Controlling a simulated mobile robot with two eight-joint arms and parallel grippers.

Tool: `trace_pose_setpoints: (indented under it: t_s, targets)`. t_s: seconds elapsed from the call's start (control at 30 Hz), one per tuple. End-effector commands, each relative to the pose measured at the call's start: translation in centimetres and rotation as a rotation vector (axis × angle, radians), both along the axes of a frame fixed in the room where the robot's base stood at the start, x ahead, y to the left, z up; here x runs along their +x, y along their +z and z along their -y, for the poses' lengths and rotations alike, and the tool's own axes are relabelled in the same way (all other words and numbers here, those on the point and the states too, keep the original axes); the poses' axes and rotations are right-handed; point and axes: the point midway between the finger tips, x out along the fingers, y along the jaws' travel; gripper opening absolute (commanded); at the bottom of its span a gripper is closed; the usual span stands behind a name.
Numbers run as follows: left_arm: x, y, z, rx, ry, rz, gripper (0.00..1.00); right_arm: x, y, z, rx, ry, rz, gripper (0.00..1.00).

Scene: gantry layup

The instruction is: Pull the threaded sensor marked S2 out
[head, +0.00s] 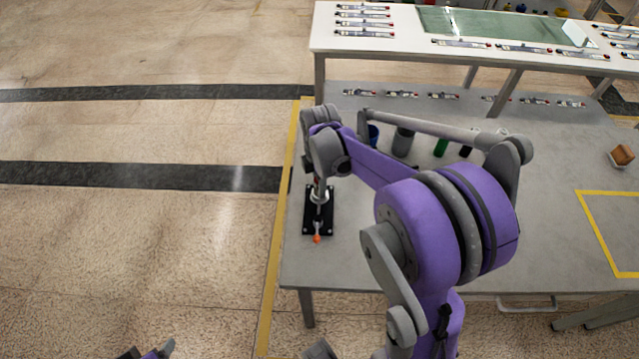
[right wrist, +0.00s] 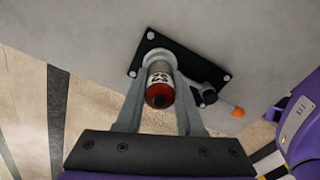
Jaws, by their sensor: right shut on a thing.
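The sensor (right wrist: 159,88) shows in the right wrist view as a small cylinder with a red cap, a dark centre and a white band with a black mark that I cannot read. It stands in a collar on a black base plate (right wrist: 181,62). My right gripper (right wrist: 160,88) has a finger on each side of the sensor and is shut on it. In the head view my right gripper (head: 318,192) points down over the base plate (head: 308,222); the sensor is mostly hidden there. Part of my left arm shows at the bottom edge, its jaw state unclear.
A lever with an orange knob (head: 316,239) sits on the plate's near side. The grey table (head: 345,265) has cups and cylinders behind my right arm, a brown block (head: 621,155) at right and a yellow-taped area. A white shelf (head: 400,40) stands behind.

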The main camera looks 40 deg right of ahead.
Motion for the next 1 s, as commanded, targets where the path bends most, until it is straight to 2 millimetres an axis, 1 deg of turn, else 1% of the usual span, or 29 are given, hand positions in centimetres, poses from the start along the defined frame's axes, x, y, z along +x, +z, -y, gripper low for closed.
trace_pose_setpoints:
  t_s: [1.0]
  targets:
    - [0.5, 1.8, 0.0, 0.0, 0.0, 0.009, 0.72, 0.0, 2.6, 0.0, 0.0, 0.0, 0.0, 0.0]
